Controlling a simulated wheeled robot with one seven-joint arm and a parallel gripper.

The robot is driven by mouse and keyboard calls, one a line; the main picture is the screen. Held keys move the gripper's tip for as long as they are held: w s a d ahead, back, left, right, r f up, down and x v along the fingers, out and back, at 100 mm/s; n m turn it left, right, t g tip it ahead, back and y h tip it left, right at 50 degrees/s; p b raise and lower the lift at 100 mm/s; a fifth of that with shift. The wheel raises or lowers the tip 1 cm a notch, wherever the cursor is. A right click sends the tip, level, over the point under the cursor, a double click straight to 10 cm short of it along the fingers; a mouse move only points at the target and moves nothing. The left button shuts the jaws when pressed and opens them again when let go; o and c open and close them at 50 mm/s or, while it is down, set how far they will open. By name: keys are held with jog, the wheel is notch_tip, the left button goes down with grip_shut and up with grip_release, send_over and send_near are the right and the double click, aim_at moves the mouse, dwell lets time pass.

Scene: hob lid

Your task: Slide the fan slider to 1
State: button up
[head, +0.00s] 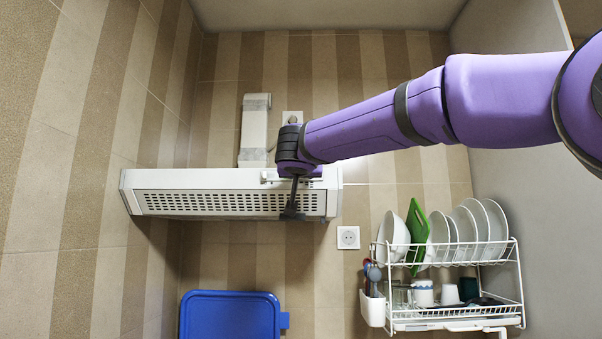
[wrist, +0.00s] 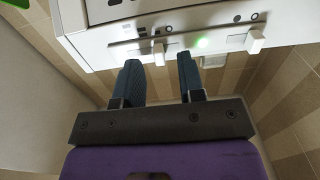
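A white hood (head: 155,179) with a perforated underside hangs on the tiled wall. In the wrist view its front panel (wrist: 110,60) has a track with two pale slider knobs, a left knob (wrist: 158,53) and a right knob (wrist: 254,41). A green light (wrist: 203,43) glows between them. Small dark marks sit above the knobs, too small to read, so I cannot tell which is the fan slider. My gripper (wrist: 158,67) is open and empty, with the left knob just ahead between its fingertips. In the head view my gripper (head: 291,212) is at the hood's right part.
A white dish rack (head: 455,314) with plates and a green board (head: 417,235) hangs at the lower right. A wall socket (head: 348,238) is below the hood's right end.

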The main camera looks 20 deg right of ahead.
jog(key=v, duration=0.9)
jog(key=shift+s, duration=0.25)
jog(key=s+d+f+n+g+y, duration=0.1)
jog(key=s+d+f+g, duration=0.5)
jog(key=s+f, duration=0.6)
jog(key=s+d+f+n+g+y, duration=0.1)
jog(key=s+d+f+g, duration=0.3)
jog(key=s+d+f, duration=0.75)
jog(key=s+a+f+g+y, duration=0.1)
jog(key=s+a+f, duration=0.1)
jog(key=f, duration=0.4)
jog(key=s+a+f+n+g+y, duration=0.1)
jog(key=s+a+f+y, duration=0.1)
jog(key=f, duration=0.5)
jog(key=shift+s+a+f+n+y, duration=0.3)
jog(key=shift+a, duration=0.15)
